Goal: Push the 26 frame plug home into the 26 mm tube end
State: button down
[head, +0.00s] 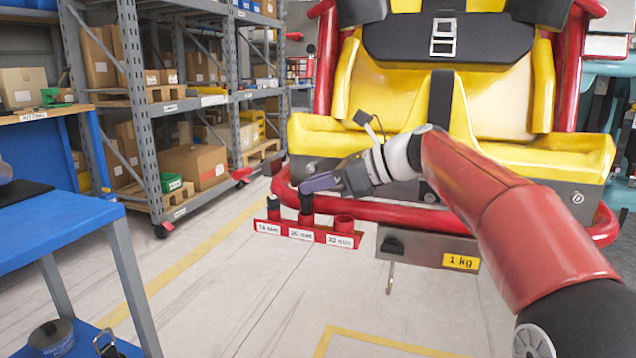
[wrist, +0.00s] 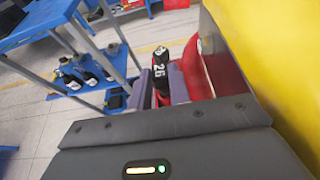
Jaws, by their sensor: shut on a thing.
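My gripper (head: 308,186) has its purple-grey fingers shut on a black plug (head: 306,203). In the wrist view my gripper (wrist: 161,88) holds this plug (wrist: 161,66), which shows a white "26". The plug is roughly upright over the middle red tube end (head: 306,219), labelled 26 mm. Its lower end meets the tube mouth; how deep it sits I cannot tell. The red label strip (head: 325,237) carries three tube ends. A black piece (head: 273,205) stands in the left one. The right tube end (head: 343,222), labelled 32 mm, looks empty.
The red seat-frame tube (head: 400,217) and yellow seat (head: 330,130) stand close behind and right of my gripper. A grey box with a "1 kg" label (head: 461,261) hangs right of the strip. A blue bench (head: 60,235) is at left. Floor between is clear.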

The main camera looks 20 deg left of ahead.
jog(key=shift+f, duration=0.35)
jog(key=shift+c, duration=2.1)
grip_release()
jog(key=shift+f, duration=0.15)
jog(key=shift+d, duration=0.15)
jog(key=shift+w+p+v, duration=0.15)
jog(key=shift+p+v, duration=0.6)
jog(key=shift+v, duration=0.95)
jog(key=shift+w+p+v, duration=0.15)
jog(key=shift+p+v, duration=0.6)
jog(key=shift+v, duration=0.95)
jog(key=shift+s+d, duration=0.1)
jog(key=shift+d, duration=0.15)
jog(key=shift+s+a+r, duration=0.1)
jog(key=shift+a+r, duration=0.1)
jog(key=shift+r, duration=0.05)
